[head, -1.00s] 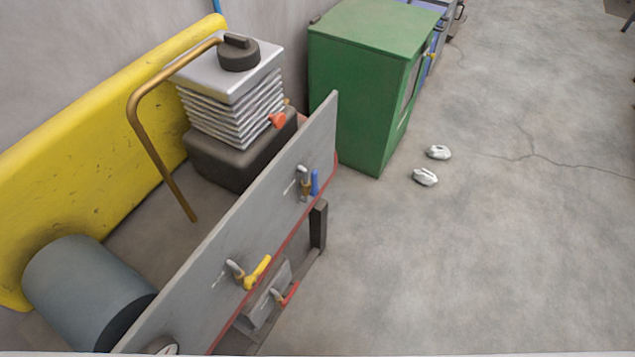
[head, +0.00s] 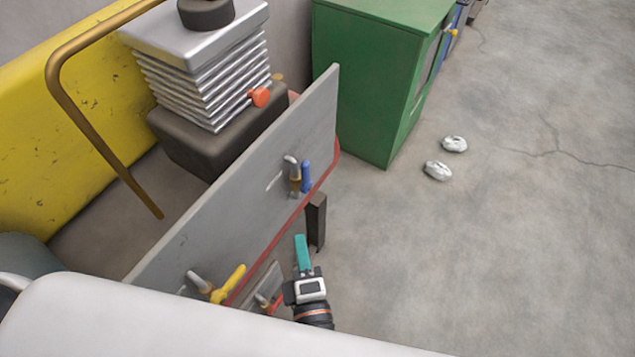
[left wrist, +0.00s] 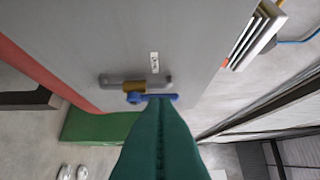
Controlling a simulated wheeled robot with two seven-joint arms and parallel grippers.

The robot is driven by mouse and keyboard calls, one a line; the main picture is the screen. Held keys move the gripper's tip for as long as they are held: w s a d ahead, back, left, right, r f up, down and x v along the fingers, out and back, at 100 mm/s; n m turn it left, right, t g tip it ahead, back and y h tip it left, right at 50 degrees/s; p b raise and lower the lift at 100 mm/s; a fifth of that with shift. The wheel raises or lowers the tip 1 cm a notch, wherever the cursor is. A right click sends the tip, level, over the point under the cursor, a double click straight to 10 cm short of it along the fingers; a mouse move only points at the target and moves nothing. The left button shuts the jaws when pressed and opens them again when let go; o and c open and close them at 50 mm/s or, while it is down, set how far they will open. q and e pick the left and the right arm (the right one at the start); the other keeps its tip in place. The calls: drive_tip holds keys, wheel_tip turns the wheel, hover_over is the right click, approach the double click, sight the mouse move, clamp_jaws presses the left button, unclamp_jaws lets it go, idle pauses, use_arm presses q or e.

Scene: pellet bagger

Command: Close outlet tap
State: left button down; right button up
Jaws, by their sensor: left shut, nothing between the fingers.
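My left gripper (head: 299,238), with teal fingers, is shut and empty below the blue-handled tap. In the left wrist view the finger tips (left wrist: 158,100) point at the blue handle (left wrist: 136,98), which lies crosswise to them; I cannot tell if they touch. The small label (left wrist: 154,62) is unreadable. My right gripper is out of view.
A green cabinet (head: 365,80) stands behind the panel's far end. A bellows-like metal stack (head: 205,80), a bent brass pipe (head: 90,120) and a yellow wall (head: 40,150) lie left.

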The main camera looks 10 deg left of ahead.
use_arm(q)
drive_tip(key=p, duration=0.3)
approach(306, 177)
drive_tip(key=shift+n+y, duration=0.3)
drive_tip(key=shift+n, duration=0.1)
drive_tip(key=w+a, duration=0.4)
drive_tip(key=w, duration=0.1)
drive_tip(key=shift+a+r, duration=0.15)
drive_tip(key=shift+a, duration=0.15)
drive_tip(key=shift+w+d, duration=0.25)
drive_tip(key=shift+w, duration=0.25)
